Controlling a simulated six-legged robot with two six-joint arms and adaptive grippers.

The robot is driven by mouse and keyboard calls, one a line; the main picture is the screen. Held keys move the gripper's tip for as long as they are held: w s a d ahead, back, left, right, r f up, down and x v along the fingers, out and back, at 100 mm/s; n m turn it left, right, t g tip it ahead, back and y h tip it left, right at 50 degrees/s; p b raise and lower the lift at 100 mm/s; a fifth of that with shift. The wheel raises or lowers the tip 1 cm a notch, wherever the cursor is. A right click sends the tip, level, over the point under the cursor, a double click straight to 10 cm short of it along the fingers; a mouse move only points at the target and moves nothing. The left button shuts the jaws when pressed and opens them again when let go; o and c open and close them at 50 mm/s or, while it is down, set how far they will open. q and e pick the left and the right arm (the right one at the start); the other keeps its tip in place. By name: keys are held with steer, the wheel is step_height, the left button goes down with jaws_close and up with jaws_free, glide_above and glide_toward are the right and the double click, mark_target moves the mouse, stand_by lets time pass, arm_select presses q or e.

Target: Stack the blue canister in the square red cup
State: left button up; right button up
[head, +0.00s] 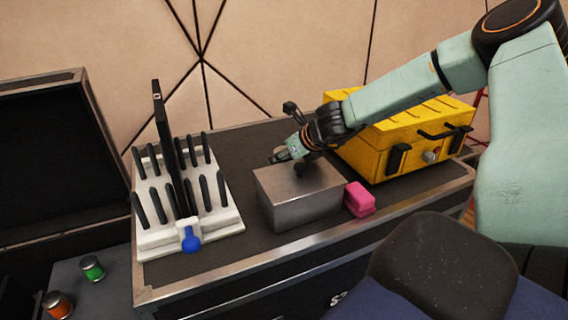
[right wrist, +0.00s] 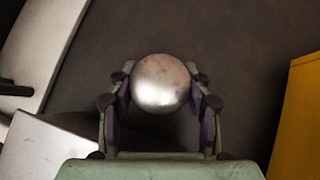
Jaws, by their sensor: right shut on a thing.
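My right gripper (head: 280,155) is behind the metal box in the head view, over the dark table top. In the right wrist view, my right gripper (right wrist: 162,95) is shut on a round, shiny metallic thing (right wrist: 161,83), held between its two fingers. No blue canister or square red cup can be made out. A green-topped canister (head: 92,268) and an orange-topped one (head: 57,304) stand at lower left. My left gripper is not in view.
The grey metal box (head: 298,205) stands mid-table, with a pink block (head: 359,199) at its right. A yellow case (head: 395,140) is behind right. A white rack (head: 220,222) with several black pegs stands left.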

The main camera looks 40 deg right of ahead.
steer(key=c, duration=0.4)
steer(key=shift+o, duration=0.2)
steer(key=shift+r, duration=0.1)
step_height(320, 180, up, 18)
steer(key=p, duration=1.4)
steer(key=shift+p, duration=0.3)
